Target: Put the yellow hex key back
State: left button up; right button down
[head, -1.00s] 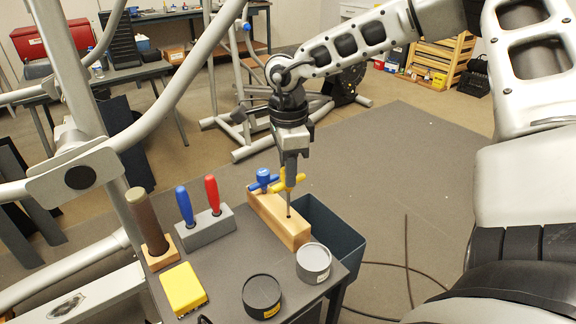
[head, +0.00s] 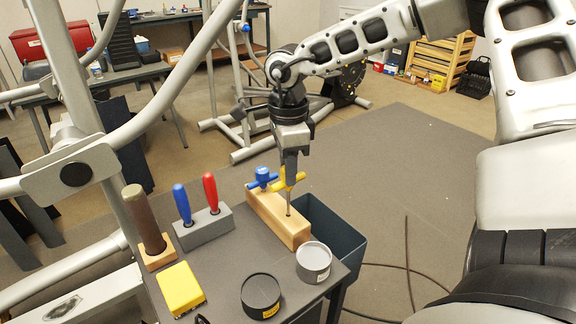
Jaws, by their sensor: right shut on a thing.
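The yellow hex key (head: 296,177) has a T-shaped yellow handle and a thin metal shaft pointing down. My right gripper (head: 290,178) is shut on its handle from above. The shaft stands upright over the wooden block (head: 282,218), and its lower end meets the block's top at a dark hole; I cannot tell how deep it sits. A blue T-handle key (head: 263,175) stands in the far end of the same block, left of the gripper. My left gripper is not in view.
A grey holder (head: 205,230) carries a blue and a red screwdriver. A brown cylinder (head: 147,222), a yellow box (head: 180,288) and two round tins (head: 313,262) share the small table. A dark bin (head: 335,235) hangs beside it. Grey frame tubes cross the left.

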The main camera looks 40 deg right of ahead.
aim_at(288, 190)
jog(key=shift+f+b, duration=1.75)
jog(key=shift+b, duration=0.1)
jog(key=shift+f, duration=0.1)
jog(key=shift+f+b, duration=0.85)
jog(key=shift+b, duration=0.3)
jog(key=shift+f+b, duration=0.35)
jog(key=shift+b, duration=0.55)
